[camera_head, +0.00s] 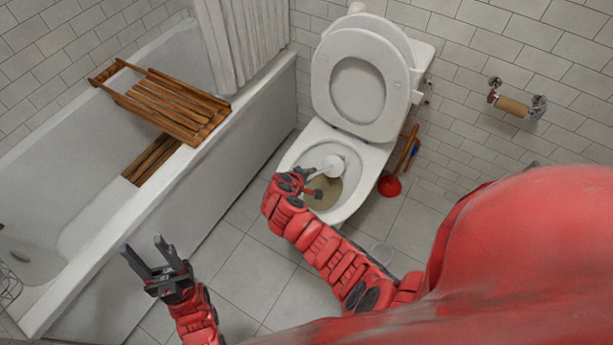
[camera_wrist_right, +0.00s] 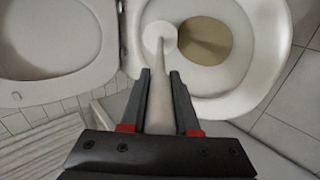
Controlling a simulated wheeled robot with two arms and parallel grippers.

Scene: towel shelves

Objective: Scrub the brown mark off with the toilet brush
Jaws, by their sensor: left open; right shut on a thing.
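The white toilet brush (camera_wrist_right: 163,95) is held by its handle between the fingers of my right gripper (camera_wrist_right: 160,100). Its round white head (camera_head: 335,165) is over the toilet bowl, near the back inner side; I cannot tell if it touches the bowl. The toilet (camera_head: 360,203) has its seat and lid raised. Brownish colour shows inside the bowl (camera_wrist_right: 204,40), beside the brush head; I cannot make out a separate mark. My right gripper (camera_head: 308,180) is above the bowl's left front part. My left gripper (camera_head: 148,258) is open and empty over the floor near the bathtub.
A bathtub (camera_head: 150,250) with a wooden rack (camera_head: 170,103) and a curtain (camera_head: 240,40) stands on the left. A red plunger (camera_head: 389,186) stands right of the toilet. A paper roll holder (camera_head: 514,105) is on the right wall. Floor tiles between tub and toilet are clear.

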